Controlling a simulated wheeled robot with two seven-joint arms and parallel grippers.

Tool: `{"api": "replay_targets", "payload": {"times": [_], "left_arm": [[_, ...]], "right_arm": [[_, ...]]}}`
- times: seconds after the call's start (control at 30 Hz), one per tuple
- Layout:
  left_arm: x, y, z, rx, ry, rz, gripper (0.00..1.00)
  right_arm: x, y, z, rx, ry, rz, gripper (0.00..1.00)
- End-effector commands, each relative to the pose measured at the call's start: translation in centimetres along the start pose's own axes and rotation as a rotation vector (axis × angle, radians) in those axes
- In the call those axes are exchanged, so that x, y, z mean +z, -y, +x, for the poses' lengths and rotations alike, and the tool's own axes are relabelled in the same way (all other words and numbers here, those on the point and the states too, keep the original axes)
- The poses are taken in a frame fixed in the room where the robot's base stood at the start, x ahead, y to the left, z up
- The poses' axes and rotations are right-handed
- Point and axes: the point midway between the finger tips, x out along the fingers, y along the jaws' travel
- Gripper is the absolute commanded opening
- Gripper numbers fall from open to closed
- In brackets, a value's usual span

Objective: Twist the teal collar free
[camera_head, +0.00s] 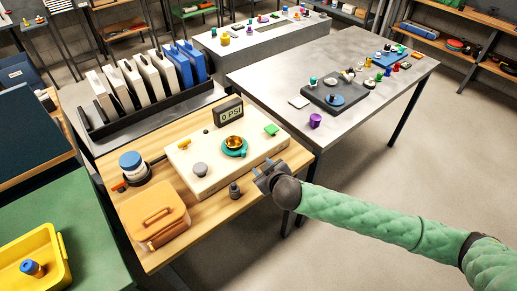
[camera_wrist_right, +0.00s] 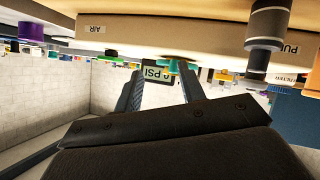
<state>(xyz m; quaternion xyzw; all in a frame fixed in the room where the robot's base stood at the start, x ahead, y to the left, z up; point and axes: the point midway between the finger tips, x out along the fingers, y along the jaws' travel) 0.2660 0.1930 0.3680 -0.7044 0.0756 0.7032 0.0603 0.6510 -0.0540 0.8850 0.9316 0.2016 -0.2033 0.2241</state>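The teal collar (camera_head: 235,152) is a ring around a gold, domed fitting (camera_head: 235,142) on top of a cream box (camera_head: 190,170). My right gripper (camera_head: 263,172) is at the box's front right corner, in front of and to the right of the collar, apart from it. In the right wrist view, which is upside down, its two fingers (camera_wrist_right: 160,88) are spread with nothing held between them. The PSI display (camera_wrist_right: 157,73) shows in the gap, further off. My left gripper is not in view.
The box also bears a grey knob (camera_head: 200,169), a yellow handle (camera_head: 184,144) and a green piece (camera_head: 271,130). An orange case (camera_head: 155,214) and a blue-lidded jar (camera_head: 132,163) stand left.

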Motion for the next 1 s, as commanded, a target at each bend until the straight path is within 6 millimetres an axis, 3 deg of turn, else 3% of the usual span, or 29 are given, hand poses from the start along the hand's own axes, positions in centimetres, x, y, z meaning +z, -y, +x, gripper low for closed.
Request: {"api": "replay_targets", "payload": {"times": [0.3, 0.57, 1.0], "left_arm": [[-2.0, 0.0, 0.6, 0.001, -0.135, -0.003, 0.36], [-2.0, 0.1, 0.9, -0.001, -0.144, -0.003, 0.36], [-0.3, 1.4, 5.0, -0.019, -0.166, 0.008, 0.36]], "right_arm": [[-2.3, 1.5, 0.0, -0.103, -0.116, 0.262, 0.40], [-2.7, 1.6, 0.6, -0.114, -0.118, 0.337, 0.40], [-3.5, 2.1, 6.1, -0.113, -0.117, 0.335, 0.40]]}}
